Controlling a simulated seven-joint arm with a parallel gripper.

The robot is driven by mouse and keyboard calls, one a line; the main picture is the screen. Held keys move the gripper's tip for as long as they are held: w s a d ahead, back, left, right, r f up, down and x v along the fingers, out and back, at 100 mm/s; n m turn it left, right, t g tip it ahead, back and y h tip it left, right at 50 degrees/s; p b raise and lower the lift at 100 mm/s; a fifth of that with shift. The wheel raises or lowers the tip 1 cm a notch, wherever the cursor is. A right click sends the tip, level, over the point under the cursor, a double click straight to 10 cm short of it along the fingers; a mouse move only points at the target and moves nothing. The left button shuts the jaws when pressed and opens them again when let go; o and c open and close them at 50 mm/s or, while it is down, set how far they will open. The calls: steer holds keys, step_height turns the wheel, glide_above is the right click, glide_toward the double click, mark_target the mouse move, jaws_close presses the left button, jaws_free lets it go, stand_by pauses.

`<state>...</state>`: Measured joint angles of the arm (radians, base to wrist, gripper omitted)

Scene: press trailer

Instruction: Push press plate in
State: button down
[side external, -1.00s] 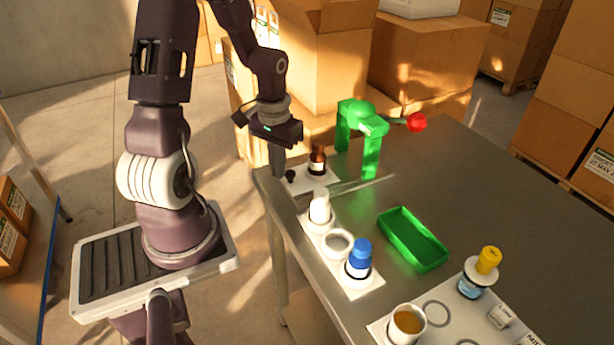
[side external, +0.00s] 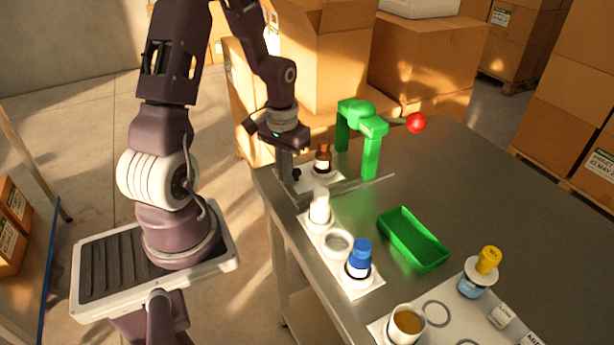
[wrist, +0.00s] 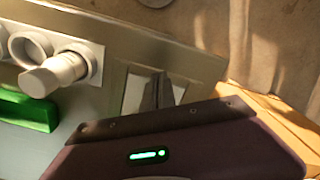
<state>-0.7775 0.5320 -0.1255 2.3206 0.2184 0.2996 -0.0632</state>
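The press plate (side external: 330,182) is a white sliding plate carrying a brown bottle (side external: 322,160), with a small dark knob (side external: 296,174) at its near-left end. It lies at the table's back-left corner, before the green press (side external: 371,150), whose lever has a red ball. My gripper (side external: 287,180) is low at the plate's outer end, beside the knob; its fingers look shut together and empty. In the wrist view the fingers (wrist: 155,92) appear as one narrow dark shape over a pale patch. I cannot tell whether they touch the plate or knob.
A white holder with a white bottle (side external: 320,207) and a blue-capped bottle (side external: 359,258) stands along the left edge. A green tray (side external: 432,262) and yellow-capped bottle (side external: 483,270) are farther right. The table's right side is clear.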

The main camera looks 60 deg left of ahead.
mark_target(320, 151)
steer(key=shift+w, duration=5)
steer(key=shift+s+r, duration=0.1)
steer(key=shift+s, duration=0.35)
step_height(320, 151, up, 9)
steer(key=shift+f, duration=0.1)
